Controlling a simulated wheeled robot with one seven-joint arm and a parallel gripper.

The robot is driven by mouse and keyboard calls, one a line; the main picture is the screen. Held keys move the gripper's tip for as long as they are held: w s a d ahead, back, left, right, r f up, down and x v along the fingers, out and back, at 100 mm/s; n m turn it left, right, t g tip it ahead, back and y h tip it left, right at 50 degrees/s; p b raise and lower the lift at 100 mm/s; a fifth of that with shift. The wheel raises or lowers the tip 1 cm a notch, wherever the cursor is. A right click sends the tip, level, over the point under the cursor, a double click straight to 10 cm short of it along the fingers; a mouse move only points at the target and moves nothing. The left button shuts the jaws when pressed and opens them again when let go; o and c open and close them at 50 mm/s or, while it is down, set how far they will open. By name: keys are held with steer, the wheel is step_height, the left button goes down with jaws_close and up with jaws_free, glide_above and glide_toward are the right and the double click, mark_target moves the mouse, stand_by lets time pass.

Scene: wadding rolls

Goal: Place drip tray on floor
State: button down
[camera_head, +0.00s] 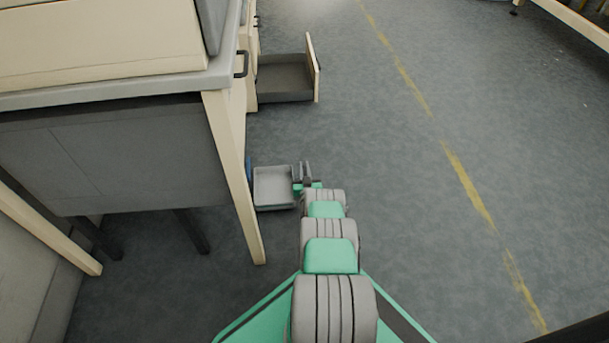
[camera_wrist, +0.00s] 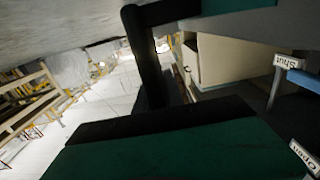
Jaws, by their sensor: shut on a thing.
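The drip tray (camera_head: 273,188) is a shallow grey rectangular tray, open side up, beside the pale leg of the workbench in the head view. My gripper (camera_head: 298,181) is at the tray's right edge and is shut on it. The tray looks low and about level, but I cannot tell whether its underside touches the floor (camera_head: 400,200). In the wrist view, my gripper's dark finger and green body fill much of the picture, and I cannot make out the tray surely there.
The workbench (camera_head: 228,150) stands left of the tray, its leg very close. A drawer (camera_head: 285,78) stands open beyond it. A blue part (camera_head: 248,168) is behind the tray; labels "Shut" (camera_wrist: 285,60) and "Open" (camera_wrist: 304,157) show in the wrist view. Floor to the right is clear.

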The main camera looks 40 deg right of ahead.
step_height(320, 180, down, 2)
steer(key=shift+s+f+b, duration=0.1)
steer(key=shift+f+b, duration=0.15)
steer(key=shift+b, duration=0.15)
steer(key=shift+d+r, duration=0.1)
steer(key=shift+r, duration=0.1)
steer(key=shift+f, duration=0.2)
steer(key=c, duration=1.5)
jaws_free()
steer(key=shift+o, duration=0.2)
